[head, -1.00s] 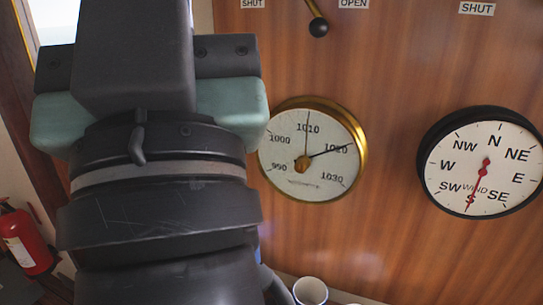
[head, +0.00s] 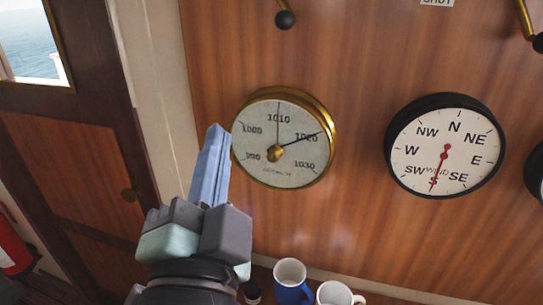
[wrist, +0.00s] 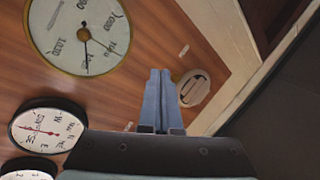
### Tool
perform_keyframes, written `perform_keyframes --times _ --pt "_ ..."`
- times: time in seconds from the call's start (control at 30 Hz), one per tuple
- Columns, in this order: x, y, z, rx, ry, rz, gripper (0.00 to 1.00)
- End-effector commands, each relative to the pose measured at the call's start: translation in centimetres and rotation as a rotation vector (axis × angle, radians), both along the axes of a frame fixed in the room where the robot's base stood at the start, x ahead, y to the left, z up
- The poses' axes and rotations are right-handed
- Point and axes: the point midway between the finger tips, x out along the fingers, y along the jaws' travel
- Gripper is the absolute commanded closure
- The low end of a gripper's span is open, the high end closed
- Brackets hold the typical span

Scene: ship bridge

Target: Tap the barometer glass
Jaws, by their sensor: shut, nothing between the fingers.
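The barometer (head: 285,165) is a round white dial in a brass rim on the wood-panelled wall, with a black hand near 1020. It also shows large in the wrist view (wrist: 70,30), turned almost upside down. My gripper (head: 215,130) is shut and empty, its blue-grey fingers together and pointing up beside the dial's left edge in the head view. In the wrist view the fingertips (wrist: 160,72) lie to the lower right of the dial, apart from it in the picture. I cannot tell the depth gap to the glass. The whole barometer face is visible.
A black-rimmed wind dial (head: 440,165) hangs right of the barometer. Below, a blue mug (head: 291,288) and a white mug (head: 337,294) stand on a ledge. Black-knobbed levers (head: 285,20) are above. A wooden door (head: 75,150) is at the left.

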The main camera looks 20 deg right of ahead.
Motion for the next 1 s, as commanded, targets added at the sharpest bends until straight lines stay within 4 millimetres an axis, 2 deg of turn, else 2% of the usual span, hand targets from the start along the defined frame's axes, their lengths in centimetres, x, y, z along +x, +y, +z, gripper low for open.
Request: perform_keyframes --times 0.1,0.2,0.4,0.6,1.0 --pt "-0.7 -1.2 -4.1 0.226 0.045 -0.034 1.00" --pt "-1.8 -2.4 -7.0 0.399 0.047 -0.081 1.00" --pt "-3.9 -3.9 -10.3 0.624 0.005 -0.160 1.00" --pt "-4.7 -4.5 -11.3 0.702 -0.026 -0.188 1.00" --pt "-4.6 -4.6 -11.5 0.707 -0.030 -0.189 1.00"
